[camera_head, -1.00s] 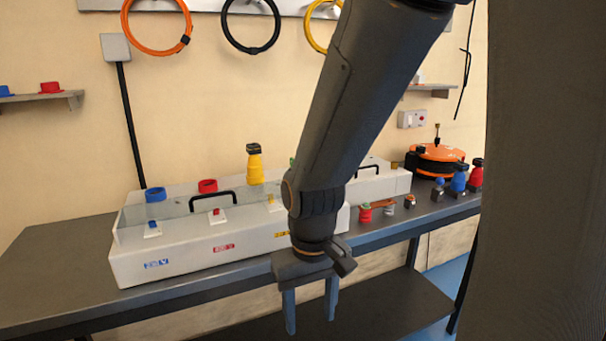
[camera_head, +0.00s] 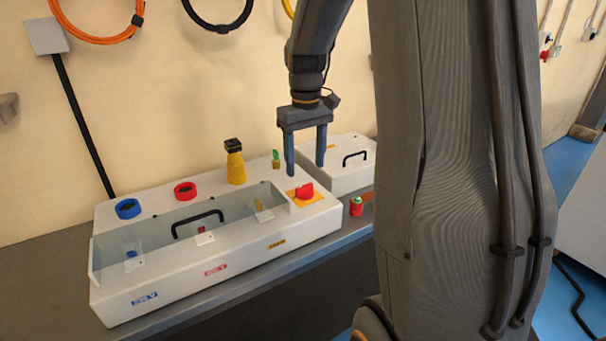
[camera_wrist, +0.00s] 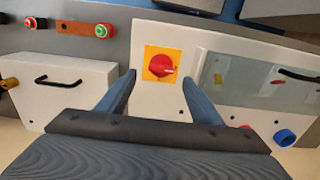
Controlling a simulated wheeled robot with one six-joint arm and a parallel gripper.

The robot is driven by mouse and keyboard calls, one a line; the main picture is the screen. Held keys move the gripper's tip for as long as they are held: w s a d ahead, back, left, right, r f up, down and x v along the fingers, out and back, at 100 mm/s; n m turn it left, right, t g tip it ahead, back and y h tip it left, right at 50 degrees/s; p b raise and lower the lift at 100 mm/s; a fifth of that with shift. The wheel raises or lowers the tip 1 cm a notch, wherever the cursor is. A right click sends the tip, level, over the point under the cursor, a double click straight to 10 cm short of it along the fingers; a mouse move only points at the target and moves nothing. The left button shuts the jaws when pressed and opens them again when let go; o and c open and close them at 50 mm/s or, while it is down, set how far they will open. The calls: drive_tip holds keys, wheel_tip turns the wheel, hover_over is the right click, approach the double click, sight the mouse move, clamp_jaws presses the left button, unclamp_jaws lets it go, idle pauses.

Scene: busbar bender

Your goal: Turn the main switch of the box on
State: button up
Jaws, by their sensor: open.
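The white box (camera_head: 237,257) stands on the dark bench in the head view. Its main switch (camera_head: 303,192) is a red knob on a yellow square plate at the box's right end. The switch also shows in the wrist view (camera_wrist: 162,66), between and beyond my fingers. My gripper (camera_head: 306,170) points down with two blue-grey fingers apart and empty. It is above and behind the switch in the head view, not touching it. In the wrist view my gripper (camera_wrist: 158,90) has its fingers on either side of the knob's line of sight.
A clear lid with a black handle (camera_head: 198,222) covers the recess left of the switch. Blue (camera_head: 128,208) and red (camera_head: 185,190) sockets and a yellow plug (camera_head: 235,165) are along the back. A second white box (camera_head: 340,172) stands to the right.

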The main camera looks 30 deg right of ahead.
sight(305, 185)
drive_tip(key=shift+a+f+p, duration=0.1)
drive_tip(key=shift+f+p, duration=0.5)
drive_tip(key=shift+f, duration=2.4)
drive_tip(key=c, duration=1.1)
